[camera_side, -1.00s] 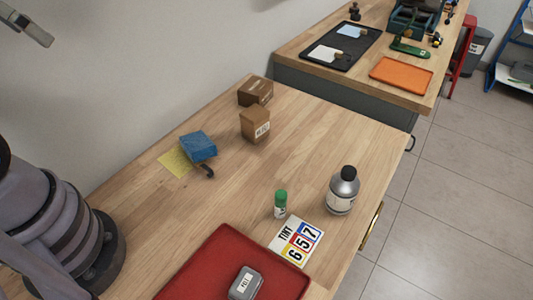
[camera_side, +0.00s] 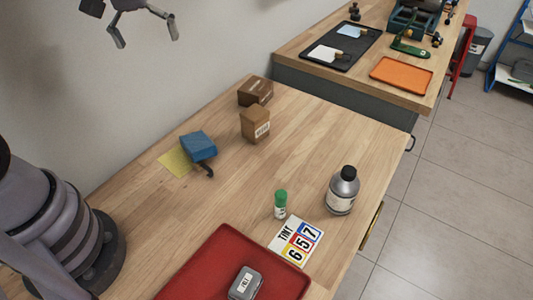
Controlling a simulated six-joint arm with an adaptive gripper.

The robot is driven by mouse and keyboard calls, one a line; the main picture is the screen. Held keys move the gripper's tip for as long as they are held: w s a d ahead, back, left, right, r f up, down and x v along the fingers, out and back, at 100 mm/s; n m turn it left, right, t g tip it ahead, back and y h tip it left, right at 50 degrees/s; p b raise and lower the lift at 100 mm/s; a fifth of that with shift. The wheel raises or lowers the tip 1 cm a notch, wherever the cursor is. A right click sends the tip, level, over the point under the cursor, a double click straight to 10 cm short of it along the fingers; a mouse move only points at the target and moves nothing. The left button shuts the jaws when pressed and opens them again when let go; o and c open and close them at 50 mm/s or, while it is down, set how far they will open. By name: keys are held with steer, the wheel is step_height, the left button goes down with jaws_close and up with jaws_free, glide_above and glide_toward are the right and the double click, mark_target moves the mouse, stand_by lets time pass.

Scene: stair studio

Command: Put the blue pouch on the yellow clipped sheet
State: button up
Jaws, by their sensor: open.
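The blue pouch (camera_side: 199,146) rests on the wooden table, with a dark strap end at its lower right. It lies over the right part of the yellow sheet (camera_side: 176,163), whose left part shows flat on the table. The sheet's clip cannot be made out; part of the sheet is hidden under or behind the pouch. My gripper (camera_side: 147,44) is at the top of the view, high above the table and apart from the pouch. Its fingers are spread and nothing is between them.
Two brown boxes (camera_side: 255,124) stand behind the pouch. A green-capped bottle (camera_side: 280,204), a grey bottle (camera_side: 343,191), a number card (camera_side: 297,241) and a red tray (camera_side: 205,257) holding a grey tin (camera_side: 246,284) are nearer. The table's middle is clear.

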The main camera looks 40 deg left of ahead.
mark_target(197, 141)
steer(key=w+f+n+g, duration=0.1)
steer(key=w+f+n, duration=0.1)
steer(key=f, duration=0.6)
steer(key=w+f+n+g, duration=0.1)
steer(key=w+f+n, duration=0.1)
steer(key=f, duration=0.7)
steer(key=w+f+n+g, duration=0.1)
steer(key=w+f, duration=0.1)
steer(key=f, duration=0.7)
steer(key=shift+w+f+n, duration=0.1)
steer(key=shift+f+n, duration=0.15)
steer(key=shift+n, duration=0.15)
steer(key=shift+s+f, duration=0.15)
steer(key=shift+f, duration=1.3)
steer(key=shift+s+f, duration=0.1)
steer(key=shift+f, duration=1.35)
steer(key=c, duration=1)
steer(key=shift+r, duration=0.15)
steer(key=shift+c, duration=0.2)
